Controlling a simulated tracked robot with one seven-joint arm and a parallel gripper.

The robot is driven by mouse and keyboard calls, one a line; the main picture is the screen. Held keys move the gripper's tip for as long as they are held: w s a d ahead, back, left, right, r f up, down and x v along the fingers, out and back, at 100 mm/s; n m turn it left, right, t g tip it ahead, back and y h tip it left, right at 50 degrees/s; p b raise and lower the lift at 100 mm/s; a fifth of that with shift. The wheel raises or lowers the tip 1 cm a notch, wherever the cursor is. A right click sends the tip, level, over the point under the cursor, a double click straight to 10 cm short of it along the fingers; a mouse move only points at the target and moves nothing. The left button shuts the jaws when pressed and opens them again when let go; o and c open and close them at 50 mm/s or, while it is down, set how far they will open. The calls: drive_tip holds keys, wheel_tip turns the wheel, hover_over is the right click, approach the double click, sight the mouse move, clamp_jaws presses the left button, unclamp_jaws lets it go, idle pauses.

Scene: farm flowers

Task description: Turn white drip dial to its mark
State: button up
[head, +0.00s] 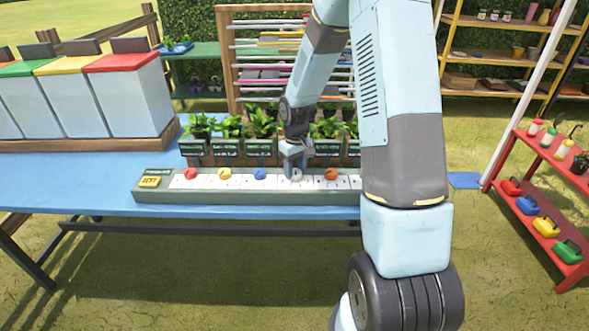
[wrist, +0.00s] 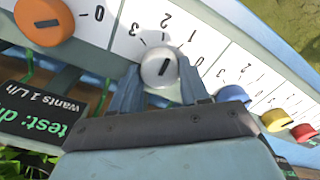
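The white dial (wrist: 159,68) sits on a pale numbered scale in the wrist view, with a dark pointer line on its face slanting up and slightly right.
Orange (wrist: 45,20), blue (wrist: 233,95), yellow (wrist: 275,120) and red (wrist: 303,132) dials share the board. Potted plants (head: 262,125) with dark labels stand close behind it. Lidded bins (head: 130,95) are at the left of the blue table (head: 60,180).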

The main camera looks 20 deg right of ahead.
sight(296, 170)
drive_tip(key=c, duration=0.6)
drive_tip(key=shift+o, duration=0.2)
drive_tip(key=m, duration=0.5)
drive_tip(key=shift+d, duration=0.1)
drive_tip(key=o, duration=1.1)
drive_tip(key=shift+c, duration=0.2)
wheel_tip(296, 170, up, 14)
drive_tip(key=shift+d+f, duration=0.15)
